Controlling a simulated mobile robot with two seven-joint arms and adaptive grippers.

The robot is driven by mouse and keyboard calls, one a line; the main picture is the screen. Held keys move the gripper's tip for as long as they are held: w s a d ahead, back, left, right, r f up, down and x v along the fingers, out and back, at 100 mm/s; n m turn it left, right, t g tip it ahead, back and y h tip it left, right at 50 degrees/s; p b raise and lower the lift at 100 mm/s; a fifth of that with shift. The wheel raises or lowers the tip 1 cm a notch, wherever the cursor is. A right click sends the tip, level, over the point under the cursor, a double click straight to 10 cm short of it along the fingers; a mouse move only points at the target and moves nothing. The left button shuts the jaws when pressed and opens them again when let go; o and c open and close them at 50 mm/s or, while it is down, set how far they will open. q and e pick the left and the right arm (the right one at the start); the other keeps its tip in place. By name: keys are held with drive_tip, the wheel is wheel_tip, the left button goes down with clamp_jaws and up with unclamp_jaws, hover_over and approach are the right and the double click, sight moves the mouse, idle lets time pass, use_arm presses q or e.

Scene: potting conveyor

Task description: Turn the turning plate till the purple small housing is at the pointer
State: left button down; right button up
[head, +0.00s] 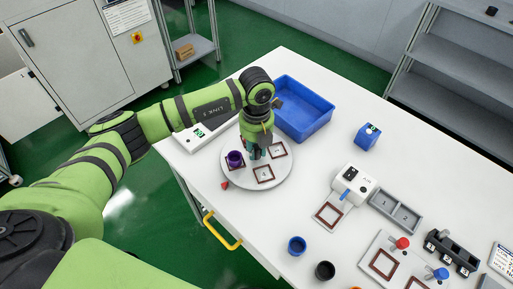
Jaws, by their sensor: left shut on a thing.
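The round white turning plate (285,178) lies on the white table, with several dark-red square frames on it. The purple small housing (235,158) stands upright on the plate's left side, in or over one square. A small red pointer (224,185) is at the plate's front-left edge, a little in front of the housing and apart from it. My left gripper (257,152) points down over the plate's middle, right of the housing. It is shut on a part of the plate that its fingers hide. My right gripper is out of view.
A blue bin (326,113) stands behind the plate, and a white device (200,137) lies behind it at left. A blue box (367,136), a white unit (352,183), blue (297,245) and black (325,270) cups stand to the right. A yellow handle (222,232) sticks out from the table's front edge.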

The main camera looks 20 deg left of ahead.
sight(257, 148)
use_arm(q)
drive_tip(key=shift+s+f+n+b, duration=0.15)
drive_tip(key=shift+n+b, duration=0.2)
drive_tip(key=shift+n, duration=2.05)
drive_tip(key=shift+d+n, duration=0.1)
drive_tip(key=shift+n, duration=0.2)
drive_tip(key=c, duration=1)
unclamp_jaws()
drive_tip(key=shift+c, duration=0.2)
drive_tip(key=shift+r, duration=0.25)
drive_tip(key=shift+r, duration=0.35)
wheel_tip(257, 148, up, 11)
